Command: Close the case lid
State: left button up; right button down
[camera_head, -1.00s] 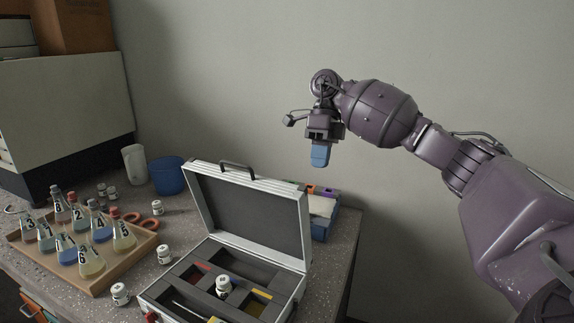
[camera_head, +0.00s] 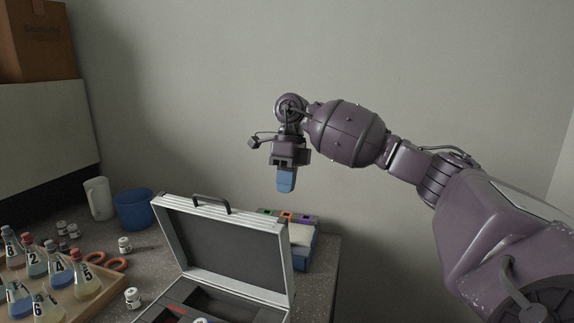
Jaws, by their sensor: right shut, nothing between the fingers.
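The silver case (camera_head: 292,279) stands open on the bench, its lid (camera_head: 229,244) tilted up and back with the dark lining facing me. A black handle (camera_head: 212,203) sits on the lid's top edge. The lower part of the case is cut off by the bottom of the view; dark compartments and a bit of a white cap show. My right gripper (camera_head: 286,180), with blue fingertips, points down and is shut and empty. It appears above the lid's upper right corner, apart from it. My left gripper is out of view.
A blue bin (camera_head: 134,209) and a white cup (camera_head: 99,198) stand at the back left. A wooden tray (camera_head: 103,293) of numbered flasks, small jars (camera_head: 125,245) and red rings (camera_head: 117,264) lie left of the case. A blue box (camera_head: 304,250) stands behind the lid.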

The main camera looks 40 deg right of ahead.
jog(key=a+f, duration=0.1)
jog(key=s+a+f, duration=0.1)
jog(key=s+a, duration=0.1)
jog(key=a, duration=0.1)
jog(key=shift+f, duration=0.4)
